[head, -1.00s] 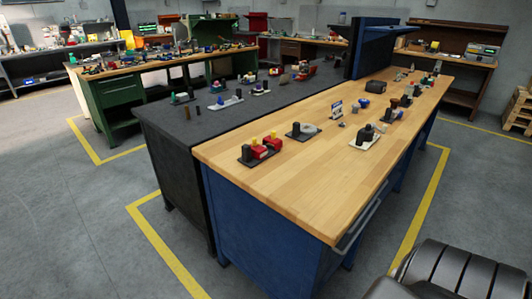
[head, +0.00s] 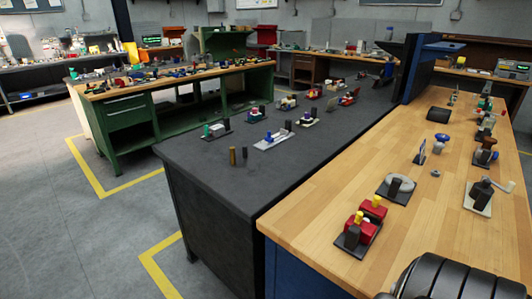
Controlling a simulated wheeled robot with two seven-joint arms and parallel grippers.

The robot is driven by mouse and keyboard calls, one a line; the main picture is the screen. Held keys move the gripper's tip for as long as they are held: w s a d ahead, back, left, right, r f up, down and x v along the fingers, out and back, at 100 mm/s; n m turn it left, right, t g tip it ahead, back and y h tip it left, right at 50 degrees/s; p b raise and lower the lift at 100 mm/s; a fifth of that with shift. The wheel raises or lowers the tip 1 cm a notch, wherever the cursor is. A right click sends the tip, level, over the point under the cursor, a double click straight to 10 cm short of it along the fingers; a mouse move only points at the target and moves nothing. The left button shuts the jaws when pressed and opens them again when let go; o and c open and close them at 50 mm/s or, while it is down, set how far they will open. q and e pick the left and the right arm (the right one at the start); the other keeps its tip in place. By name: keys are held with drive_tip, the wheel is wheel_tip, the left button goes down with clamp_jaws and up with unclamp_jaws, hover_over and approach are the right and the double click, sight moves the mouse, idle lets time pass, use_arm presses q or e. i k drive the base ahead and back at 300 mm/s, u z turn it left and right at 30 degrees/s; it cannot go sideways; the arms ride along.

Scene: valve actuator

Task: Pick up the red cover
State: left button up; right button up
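A red part (head: 374,208) with a yellow top and a second red part (head: 365,231), also with yellow on it, sit close together on a dark base plate (head: 346,243) near the left front of the wooden bench. A black upright post stands at the front of this plate. I cannot tell which red part is the cover. Neither of my grippers shows in the head view. A black ribbed part at the bottom right looks like part of my own body.
The wooden bench top (head: 310,207) is bare left of the red parts. A grey disc on a dark plate (head: 393,196) and a valve on a white plate (head: 480,198) stand behind and to the right. A dark bench (head: 210,160) adjoins on the left.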

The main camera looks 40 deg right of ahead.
sight(355, 241)
drive_tip(key=i, duration=2.65)
drive_tip(key=z, duration=5.05)
drive_tip(key=i, duration=0.3)
drive_tip(key=z, duration=0.1)
